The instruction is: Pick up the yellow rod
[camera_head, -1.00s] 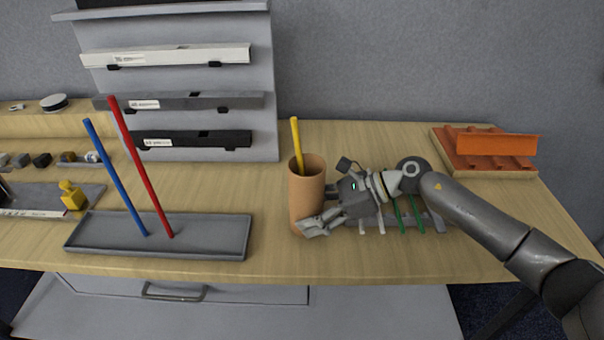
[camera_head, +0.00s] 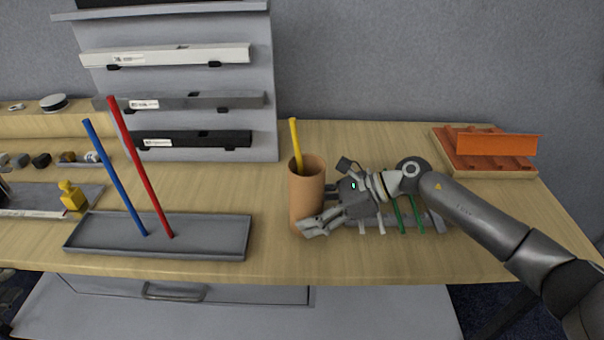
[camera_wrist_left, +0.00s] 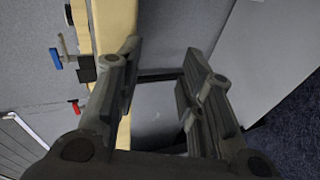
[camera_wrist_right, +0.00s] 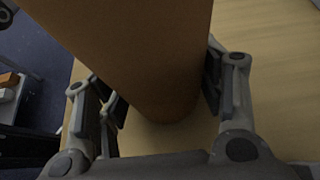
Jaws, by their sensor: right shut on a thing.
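The yellow rod (camera_head: 297,145) stands slightly tilted in a brown cylindrical cup (camera_head: 307,187), with its upper part above the rim and its lower part hidden inside. My right gripper (camera_head: 308,227) is around the lower part of the cup, shut on it. In the right wrist view the cup (camera_wrist_right: 150,50) fills the space between the fingers of the right gripper (camera_wrist_right: 160,100). My left gripper (camera_wrist_left: 160,75) shows only in its own wrist view, open and with nothing between its fingers.
A grey tray (camera_head: 90,240) at left holds a blue rod (camera_head: 117,180) and a red rod (camera_head: 140,165), both leaning. A grey rack (camera_head: 262,60) with bars stands behind. Green and white sticks (camera_head: 403,215) lie under my right arm.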

